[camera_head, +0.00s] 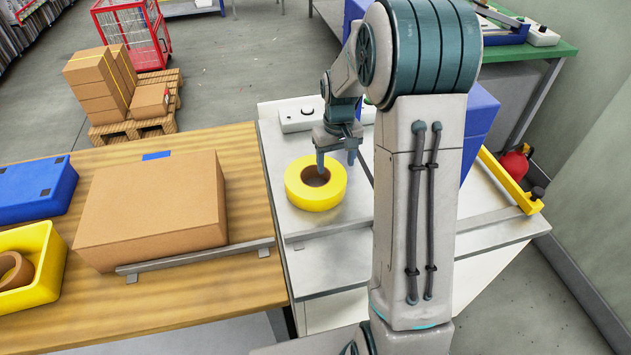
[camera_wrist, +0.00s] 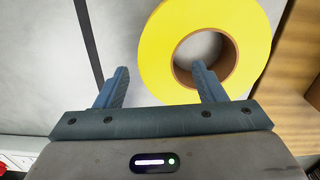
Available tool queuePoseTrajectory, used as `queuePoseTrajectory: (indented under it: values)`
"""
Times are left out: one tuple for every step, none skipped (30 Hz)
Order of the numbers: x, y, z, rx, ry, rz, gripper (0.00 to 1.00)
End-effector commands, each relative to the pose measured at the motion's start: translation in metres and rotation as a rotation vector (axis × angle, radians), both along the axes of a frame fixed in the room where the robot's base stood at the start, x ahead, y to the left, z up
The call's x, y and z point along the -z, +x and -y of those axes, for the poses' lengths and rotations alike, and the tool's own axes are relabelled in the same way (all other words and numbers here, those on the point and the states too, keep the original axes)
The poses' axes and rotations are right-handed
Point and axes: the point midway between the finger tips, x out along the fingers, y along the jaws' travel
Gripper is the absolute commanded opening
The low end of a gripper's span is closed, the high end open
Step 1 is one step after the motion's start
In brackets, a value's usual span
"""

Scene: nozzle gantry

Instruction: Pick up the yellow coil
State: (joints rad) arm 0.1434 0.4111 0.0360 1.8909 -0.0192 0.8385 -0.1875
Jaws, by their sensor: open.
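The yellow coil (camera_head: 297,184) is a thick ring with a brown core, lying flat on the light metal top of the white cabinet. It also shows in the wrist view (camera_wrist: 165,62). My gripper (camera_head: 337,160) is open above the coil's right side. In the wrist view (camera_wrist: 158,78) one finger is over the coil's central hole and the other is outside the ring, so a part of the ring's wall lies between them. I cannot tell whether the fingertips touch the coil.
A metal rail (camera_head: 330,229) crosses the cabinet top in front of the coil. A white control box (camera_head: 299,116) stands behind it. On the wooden table are a cardboard box (camera_head: 150,205), a blue case (camera_head: 35,190) and a yellow bin (camera_head: 45,268) holding a brown ring.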

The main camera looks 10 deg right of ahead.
Motion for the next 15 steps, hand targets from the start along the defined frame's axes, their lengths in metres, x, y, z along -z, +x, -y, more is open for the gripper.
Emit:
queuePoseTrajectory:
  values:
    - [0.007, 0.000, 0.002, 0.001, 0.001, -0.005, 0.64]
    - [0.011, 0.000, 0.003, 0.001, 0.001, -0.005, 0.64]
    - [0.018, 0.001, 0.004, 0.001, 0.000, -0.006, 0.64]
    - [0.022, 0.002, 0.005, 0.000, 0.000, -0.006, 0.64]
    - [0.026, 0.002, 0.006, 0.000, 0.001, -0.005, 0.64]
    - [0.033, 0.002, 0.006, 0.000, 0.000, -0.006, 0.64]
    - [0.036, 0.002, 0.005, 0.000, 0.001, -0.005, 0.64]
    - [0.039, 0.002, 0.006, 0.000, 0.001, -0.004, 0.64]
    - [0.042, 0.002, 0.005, 0.000, 0.001, -0.004, 0.64]
    - [0.044, 0.002, 0.005, 0.000, 0.001, -0.004, 0.64]
    - [0.045, 0.003, 0.005, 0.000, 0.000, -0.003, 0.64]
    - [0.046, 0.003, 0.005, 0.000, 0.000, -0.002, 0.64]
    - [0.046, 0.003, 0.005, 0.000, 0.000, -0.001, 0.64]
    - [0.046, 0.003, 0.005, 0.000, 0.000, -0.001, 0.64]
    - [0.046, 0.003, 0.005, 0.000, 0.000, -0.001, 0.64]
